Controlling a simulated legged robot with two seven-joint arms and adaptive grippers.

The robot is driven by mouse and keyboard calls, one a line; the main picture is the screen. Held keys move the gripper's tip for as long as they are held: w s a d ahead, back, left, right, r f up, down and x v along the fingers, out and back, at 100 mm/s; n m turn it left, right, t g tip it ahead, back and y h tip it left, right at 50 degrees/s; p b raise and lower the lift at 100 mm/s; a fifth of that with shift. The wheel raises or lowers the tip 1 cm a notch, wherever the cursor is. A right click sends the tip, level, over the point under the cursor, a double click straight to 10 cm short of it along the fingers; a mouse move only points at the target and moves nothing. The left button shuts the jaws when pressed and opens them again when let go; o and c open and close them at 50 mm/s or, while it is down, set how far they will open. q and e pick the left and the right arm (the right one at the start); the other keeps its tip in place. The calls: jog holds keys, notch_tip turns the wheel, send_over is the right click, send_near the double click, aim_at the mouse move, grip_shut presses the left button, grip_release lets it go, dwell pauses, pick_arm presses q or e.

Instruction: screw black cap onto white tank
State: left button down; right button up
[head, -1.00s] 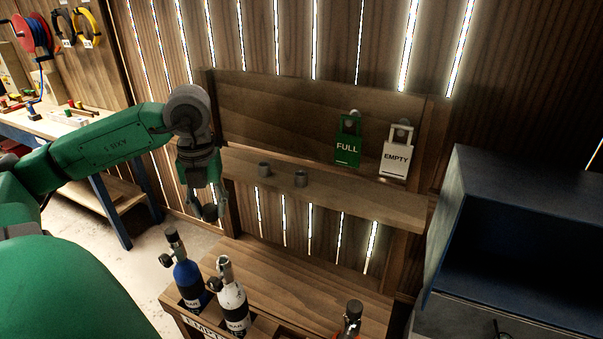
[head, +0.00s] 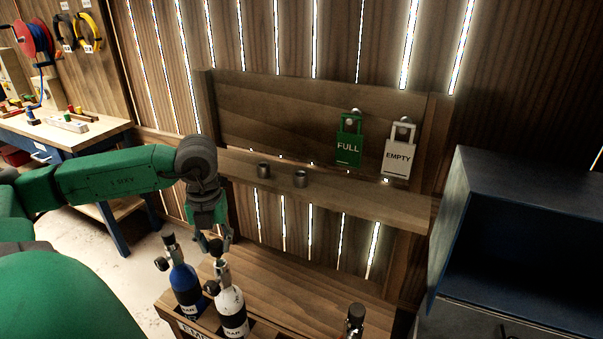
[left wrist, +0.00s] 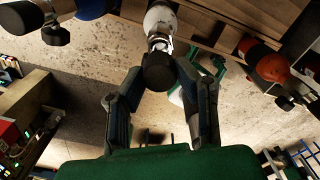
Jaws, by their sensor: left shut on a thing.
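My left gripper (head: 218,248) points down over the white tank (head: 231,305), near its silver valve. It is shut on the black cap, which shows in the left wrist view (left wrist: 158,72) between the two fingertips. In that view the cap lies in line with the top of the white tank (left wrist: 160,20) and overlaps its valve. I cannot tell whether cap and valve touch. The tank stands upright in the wooden rack (head: 275,275). My right gripper is not in view.
A blue tank (head: 185,285) stands close left of the white one; a red tank (head: 351,328) is at the right. Two grey caps (head: 263,170) (head: 300,179) sit on the shelf (head: 365,200). FULL (head: 348,147) and EMPTY (head: 398,157) tags hang above. A blue cabinet (head: 530,185) is at right.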

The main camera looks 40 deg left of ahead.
aim_at(217, 254)
pick_arm(q)
jog(key=shift+f, duration=0.45)
jog(key=shift+r, duration=0.1)
jog(key=shift+p, duration=0.65)
dwell(0.5)
jog(key=shift+p, duration=0.55)
jog(key=shift+f+b, duration=0.65)
jog(key=shift+f, duration=0.65)
